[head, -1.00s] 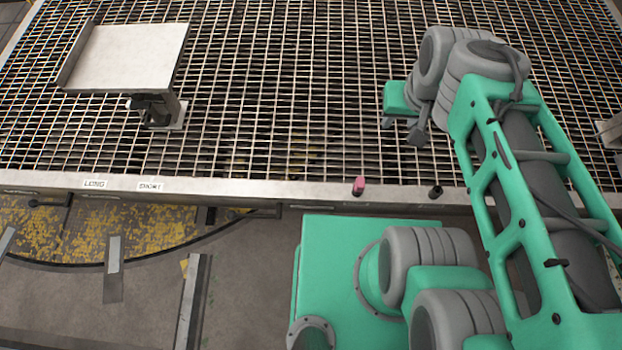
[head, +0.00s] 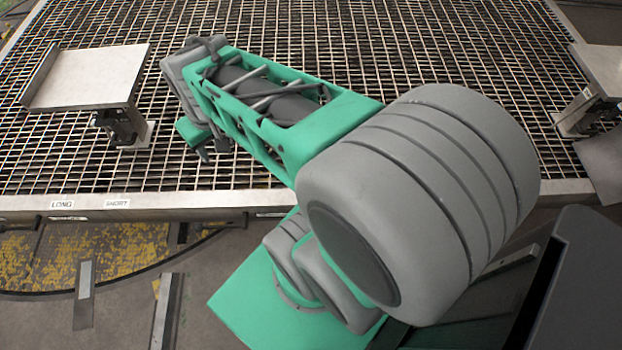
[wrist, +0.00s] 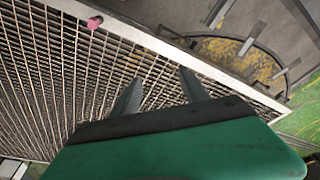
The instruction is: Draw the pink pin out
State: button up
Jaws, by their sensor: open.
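The pink pin (wrist: 94,22) stands at the metal edge rail of the grating, near the top of the wrist view. It is hidden behind my arm in the head view. My gripper (wrist: 160,88) has its two dark fingers spread with nothing between them, over the grating. The pin is beyond the fingertips and to their left in the wrist view, clearly apart from them. In the head view my gripper (head: 213,151) is above the grating, left of the middle, partly covered by my own arm.
A raised metal plate on a bracket (head: 88,76) stands on the grating at the left, close to my gripper. Another plate (head: 598,72) stands at the right. LONG (head: 62,205) and SHORT (head: 117,204) labels mark the front rail (head: 160,204). The grating's back middle is clear.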

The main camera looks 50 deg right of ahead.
jog(key=s+d+f+m+g+b, duration=0.15)
jog(key=d+f+b, duration=0.25)
jog(key=d+f, duration=0.55)
jog(key=d+f+m+b, duration=0.35)
jog(key=d+f, duration=0.35)
jog(key=f, duration=0.6)
jog(key=s+d+f+m+b, duration=0.1)
jog(key=s+d+f, duration=0.1)
jog(key=f, duration=0.3)
jog(key=s+d+f+m+b, duration=0.1)
jog(key=s+d+f+b, duration=0.1)
jog(key=s+d+f, duration=0.1)
jog(key=s+d+f+m+g+b, duration=0.1)
jog(key=s+d+f+b, duration=0.1)
jog(key=f, duration=0.5)
jog(key=shift+s+d+f, duration=0.15)
jog(key=shift+s+d, duration=0.15)
jog(key=shift+d, duration=0.35)
jog(key=shift+s+d+f, duration=0.15)
jog(key=shift+s+d, duration=0.1)
jog(key=shift+d, duration=0.35)
notch_tip(320, 180, down, 7)
jog(key=shift+f+b, duration=0.1)
jog(key=shift+b, duration=0.9)
grip_shut()
